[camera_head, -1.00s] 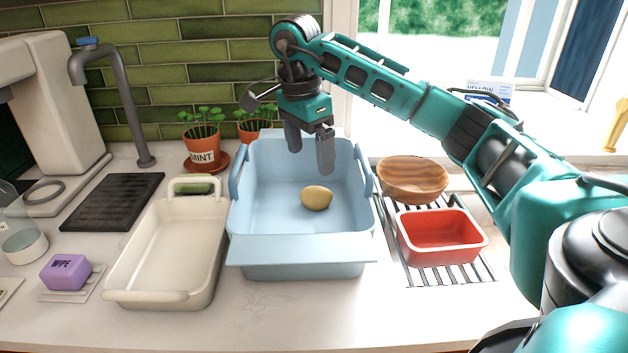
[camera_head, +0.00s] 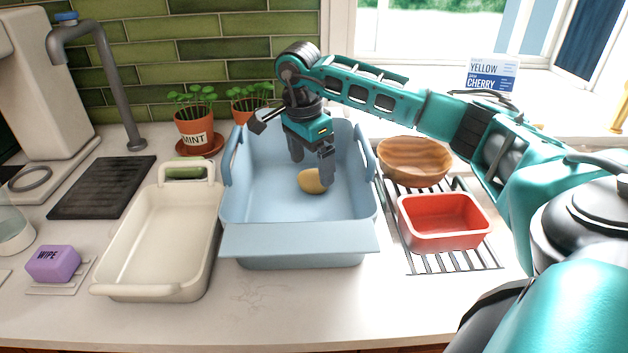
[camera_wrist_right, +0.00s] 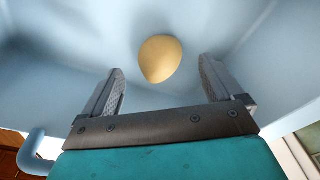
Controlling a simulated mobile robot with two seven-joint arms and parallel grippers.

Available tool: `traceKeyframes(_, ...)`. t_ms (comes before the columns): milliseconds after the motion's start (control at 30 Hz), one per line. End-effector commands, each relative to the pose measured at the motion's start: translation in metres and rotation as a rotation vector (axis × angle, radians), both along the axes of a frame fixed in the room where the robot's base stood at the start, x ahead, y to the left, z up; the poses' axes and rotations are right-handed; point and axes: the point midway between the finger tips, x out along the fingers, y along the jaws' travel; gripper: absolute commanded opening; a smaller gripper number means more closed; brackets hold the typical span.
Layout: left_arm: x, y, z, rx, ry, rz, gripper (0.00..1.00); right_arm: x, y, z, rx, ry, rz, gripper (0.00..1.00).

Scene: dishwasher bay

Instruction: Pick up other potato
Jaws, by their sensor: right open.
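A yellow-brown potato (camera_head: 311,181) lies on the floor of the light blue basin (camera_head: 298,240). My right gripper (camera_head: 312,168) is open, with its fingers down inside the basin just above and behind the potato. In the right wrist view, the potato (camera_wrist_right: 160,58) lies just beyond the fingertips, centred between the two open fingers (camera_wrist_right: 162,80). Nothing is between the fingers. My left gripper is not in view.
A cream dish (camera_head: 160,243) stands close to the basin's left. A wooden bowl (camera_head: 414,160) and a red dish (camera_head: 444,224) sit on a rack at the right. Potted plants (camera_head: 194,125) stand behind. The front counter is clear.

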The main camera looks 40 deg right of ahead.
Motion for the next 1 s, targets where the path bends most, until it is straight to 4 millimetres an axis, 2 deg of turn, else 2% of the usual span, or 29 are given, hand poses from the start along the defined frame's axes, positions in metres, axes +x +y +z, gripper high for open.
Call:
traceKeyframes(100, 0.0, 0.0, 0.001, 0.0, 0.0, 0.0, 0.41, -0.002, -0.002, -0.021, 0.0, 0.005, -0.002, 0.94)
traceKeyframes(233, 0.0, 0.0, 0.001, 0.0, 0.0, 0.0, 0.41, -0.002, -0.004, -0.036, -0.001, 0.003, -0.002, 0.94)
traceKeyframes(533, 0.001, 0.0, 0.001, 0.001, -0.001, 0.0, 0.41, -0.001, -0.005, -0.04, 0.0, 0.0, -0.001, 0.93)
traceKeyframes(1000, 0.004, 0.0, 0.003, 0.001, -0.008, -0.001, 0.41, -0.001, -0.005, -0.039, 0.0, 0.001, -0.001, 0.48)
